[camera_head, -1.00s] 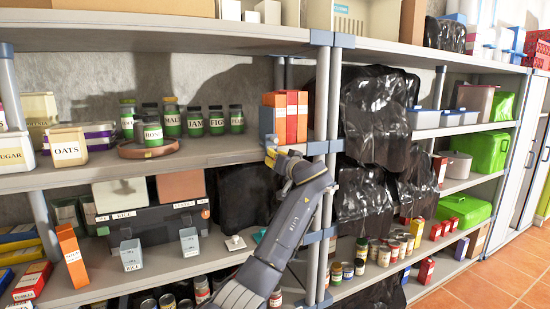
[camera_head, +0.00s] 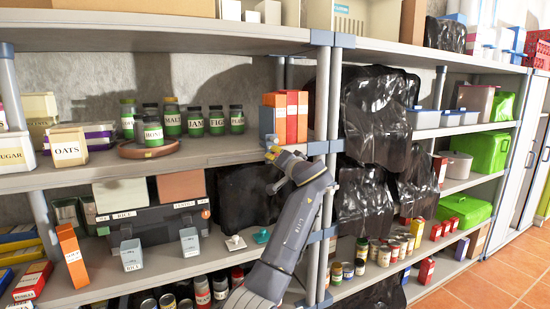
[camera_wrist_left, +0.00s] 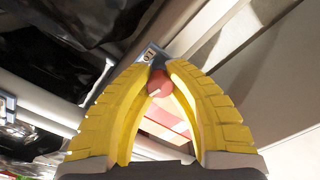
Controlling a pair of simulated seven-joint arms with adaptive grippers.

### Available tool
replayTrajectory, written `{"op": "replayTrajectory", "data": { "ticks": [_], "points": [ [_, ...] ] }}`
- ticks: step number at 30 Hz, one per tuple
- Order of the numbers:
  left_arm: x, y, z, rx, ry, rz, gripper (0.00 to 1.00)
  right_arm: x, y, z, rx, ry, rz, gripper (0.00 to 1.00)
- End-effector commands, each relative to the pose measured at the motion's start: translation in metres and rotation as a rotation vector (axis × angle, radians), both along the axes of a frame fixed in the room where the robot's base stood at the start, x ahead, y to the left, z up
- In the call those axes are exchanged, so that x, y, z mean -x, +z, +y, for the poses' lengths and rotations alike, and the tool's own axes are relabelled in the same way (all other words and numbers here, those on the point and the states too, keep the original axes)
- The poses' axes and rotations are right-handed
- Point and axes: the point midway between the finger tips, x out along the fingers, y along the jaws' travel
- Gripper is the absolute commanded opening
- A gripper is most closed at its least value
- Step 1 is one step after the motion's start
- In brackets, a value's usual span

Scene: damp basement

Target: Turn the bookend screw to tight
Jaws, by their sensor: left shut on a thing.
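My left gripper (camera_head: 271,151) is at the front edge of the middle shelf, just below upright orange and red boxes (camera_head: 290,117). In the left wrist view, its yellow fingers (camera_wrist_left: 158,82) are shut on a small round red knob (camera_wrist_left: 157,87), which seems to be the bookend screw. A small grey tab with a dark mark (camera_wrist_left: 149,55) lies just beyond the fingertips. The bookend itself is hard to make out, and the gripper covers the screw in the head view. My right gripper is in neither view.
Several green-lidded jars (camera_head: 195,122) stand left of the boxes on the middle shelf (camera_head: 90,170). A shelf post (camera_head: 322,110) and black plastic sheeting (camera_head: 375,115) are close on the right. Small boxes and cans fill the lower shelves.

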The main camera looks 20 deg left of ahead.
Motion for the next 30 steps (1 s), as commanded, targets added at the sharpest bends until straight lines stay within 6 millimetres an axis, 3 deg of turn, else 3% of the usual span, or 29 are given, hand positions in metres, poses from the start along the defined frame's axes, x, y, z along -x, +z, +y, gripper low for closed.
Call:
{"op": "replayTrajectory", "data": {
  "ticks": [8,9,18,30],
  "points": [
    [-0.0007,-0.0051,-0.0005,0.001,0.0,0.009,0.0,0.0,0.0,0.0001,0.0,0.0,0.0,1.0],
    [-0.0007,-0.0053,-0.0005,0.001,0.0,0.009,0.16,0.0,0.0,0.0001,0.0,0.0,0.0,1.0],
    [-0.0003,-0.0025,0.0,0.0,0.001,0.005,0.48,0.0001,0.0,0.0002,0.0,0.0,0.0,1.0],
    [0.0073,-0.0022,-0.0081,0.001,-0.001,0.003,0.48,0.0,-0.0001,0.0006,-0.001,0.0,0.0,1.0]
  ]
}}
